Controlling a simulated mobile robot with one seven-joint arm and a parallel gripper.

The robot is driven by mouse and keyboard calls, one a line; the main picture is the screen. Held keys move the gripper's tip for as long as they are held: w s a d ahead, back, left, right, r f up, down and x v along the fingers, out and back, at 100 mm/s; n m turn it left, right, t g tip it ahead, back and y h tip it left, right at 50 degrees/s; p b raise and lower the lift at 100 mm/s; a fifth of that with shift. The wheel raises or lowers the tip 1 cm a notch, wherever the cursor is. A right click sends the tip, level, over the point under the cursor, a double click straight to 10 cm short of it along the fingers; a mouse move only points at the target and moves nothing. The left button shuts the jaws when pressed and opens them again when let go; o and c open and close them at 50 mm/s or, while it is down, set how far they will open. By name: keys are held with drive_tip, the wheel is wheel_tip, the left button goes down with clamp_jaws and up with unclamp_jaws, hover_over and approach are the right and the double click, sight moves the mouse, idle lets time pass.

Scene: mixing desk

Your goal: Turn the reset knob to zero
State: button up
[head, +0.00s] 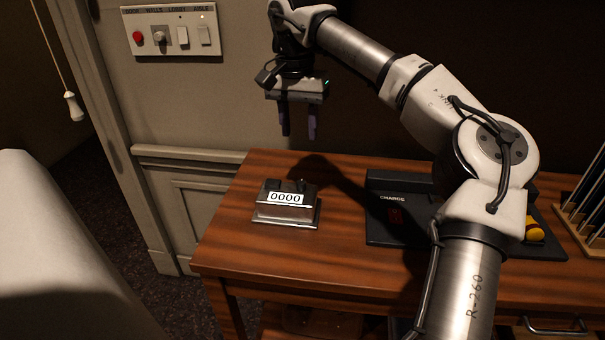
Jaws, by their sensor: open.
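A small metal counter box (287,211) sits on the left part of the wooden table. Its white display (286,198) reads 0000. A small dark knob (301,185) shows at the top right of the box, partly in shadow; its exact angle is too small to tell. My gripper (298,136) hangs above and behind the box, fingers pointing down, open and empty. It is apart from the box and the knob.
The wooden table (240,250) has free room around the box. A black unit marked CHARGE (390,222) stands to the right, partly behind my arm. A wall switch panel (172,32) is at upper left. A pull cord handle (73,106) hangs at far left.

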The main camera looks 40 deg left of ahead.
sight(301, 182)
drive_tip(key=f, duration=1.3)
drive_tip(key=shift+d, duration=0.25)
drive_tip(key=shift+r, duration=0.1)
drive_tip(key=shift+c, duration=0.3)
clamp_jaws()
